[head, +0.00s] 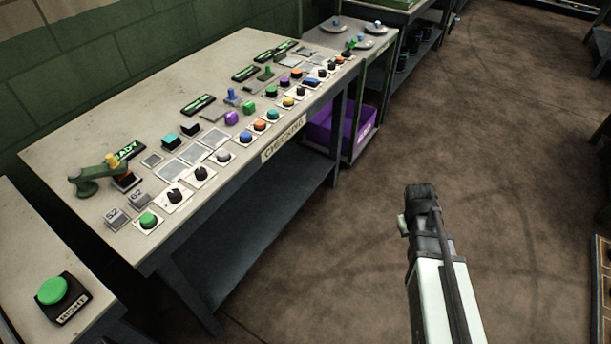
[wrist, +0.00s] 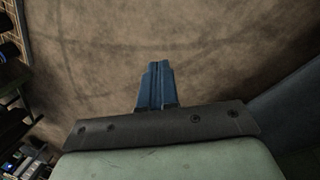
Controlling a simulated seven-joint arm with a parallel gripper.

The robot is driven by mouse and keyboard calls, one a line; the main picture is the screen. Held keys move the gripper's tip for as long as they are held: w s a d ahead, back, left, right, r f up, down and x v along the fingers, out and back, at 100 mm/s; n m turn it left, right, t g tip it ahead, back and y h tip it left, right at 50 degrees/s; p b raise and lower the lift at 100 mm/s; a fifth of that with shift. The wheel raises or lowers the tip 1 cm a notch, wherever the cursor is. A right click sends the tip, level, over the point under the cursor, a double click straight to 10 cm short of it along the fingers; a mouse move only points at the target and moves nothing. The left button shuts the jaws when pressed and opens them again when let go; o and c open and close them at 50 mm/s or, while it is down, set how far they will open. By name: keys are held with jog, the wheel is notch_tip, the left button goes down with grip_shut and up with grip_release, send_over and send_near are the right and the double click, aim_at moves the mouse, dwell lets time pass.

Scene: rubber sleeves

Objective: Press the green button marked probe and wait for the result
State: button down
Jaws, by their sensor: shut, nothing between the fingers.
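Several green buttons are in the head view, and I cannot read the word probe at any of them. One round green button (head: 149,219) sits on a white plate at the near end of the checking table (head: 95,125). A smaller green button (head: 271,91) is in the row farther along. A large green button (head: 52,291) stands on a black box with a lettered label at the lower left. My gripper (wrist: 157,68) is shut and empty, over bare floor in the wrist view. It is well to the right of the table and apart from every button.
Coloured buttons, black knobs, blank grey plates and small dark displays cover the table top. A small green press with a yellow part (head: 98,175) stands at its left end. A purple bin (head: 340,128) is beneath the far side table. The floor around my arm is clear.

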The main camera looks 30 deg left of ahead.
jog(key=s+a+r+n+t, duration=0.2)
jog(key=s+a+r+n, duration=0.25)
jog(key=a, duration=0.75)
jog(key=s+a+r+n+t, duration=0.1)
jog(key=s+a+r+n, duration=0.4)
jog(key=a, duration=0.7)
jog(key=s+a+r+n+t, duration=0.25)
jog(key=a+r, duration=0.35)
jog(key=a, duration=0.6)
notch_tip(320, 180, up, 17)
jog(key=n+t+y, duration=0.3)
jog(key=n, duration=0.5)
send_over(144, 221)
jog(key=shift+r, duration=0.15)
jog(key=shift+f, duration=4.4)
jog(key=shift+f, duration=0.15)
jog(key=shift+f, duration=0.3)
